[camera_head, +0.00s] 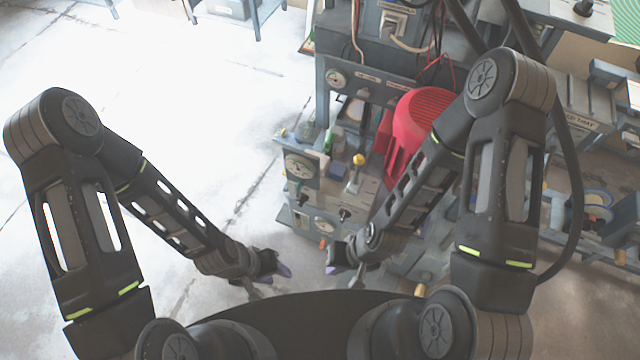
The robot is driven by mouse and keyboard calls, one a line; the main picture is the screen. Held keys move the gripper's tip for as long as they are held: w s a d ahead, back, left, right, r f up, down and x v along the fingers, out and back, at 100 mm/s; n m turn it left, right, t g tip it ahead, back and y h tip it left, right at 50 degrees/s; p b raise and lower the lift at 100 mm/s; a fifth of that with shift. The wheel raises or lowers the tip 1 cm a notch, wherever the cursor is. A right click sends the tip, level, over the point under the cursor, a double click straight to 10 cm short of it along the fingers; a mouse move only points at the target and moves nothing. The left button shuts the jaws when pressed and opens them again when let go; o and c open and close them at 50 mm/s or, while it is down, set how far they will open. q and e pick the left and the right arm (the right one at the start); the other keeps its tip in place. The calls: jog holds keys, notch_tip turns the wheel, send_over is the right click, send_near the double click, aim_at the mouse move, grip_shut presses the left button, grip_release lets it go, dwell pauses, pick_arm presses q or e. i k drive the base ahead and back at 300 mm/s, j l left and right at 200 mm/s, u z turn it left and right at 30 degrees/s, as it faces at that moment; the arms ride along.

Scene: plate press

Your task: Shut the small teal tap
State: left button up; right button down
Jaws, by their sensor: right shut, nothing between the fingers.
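I cannot make out a small teal tap for certain. It may be hidden behind my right arm or too small to tell. The grey-blue press bench (300,190) carries gauges, a yellow-topped lever (356,172) and dark knobs (344,214). My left gripper (276,268) hangs in front of the bench's lower left, apart from its controls; its jaw opening is unclear. My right gripper (338,268) is shut and empty, just right of the left one and below the bench's front panel.
A red ribbed motor housing (424,115) stands behind my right forearm. A round gauge (299,166) faces out at the bench's left. Cables hang from a socket (393,24) above. Shelves with parts (590,205) stand at the right.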

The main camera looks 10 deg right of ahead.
aim_at(300, 184)
jog(key=k+l, duration=0.1)
jog(key=l, duration=0.35)
jog(key=k+l, duration=0.1)
jog(key=l, duration=0.3)
jog(key=k+l, duration=0.1)
jog(key=l, duration=0.6)
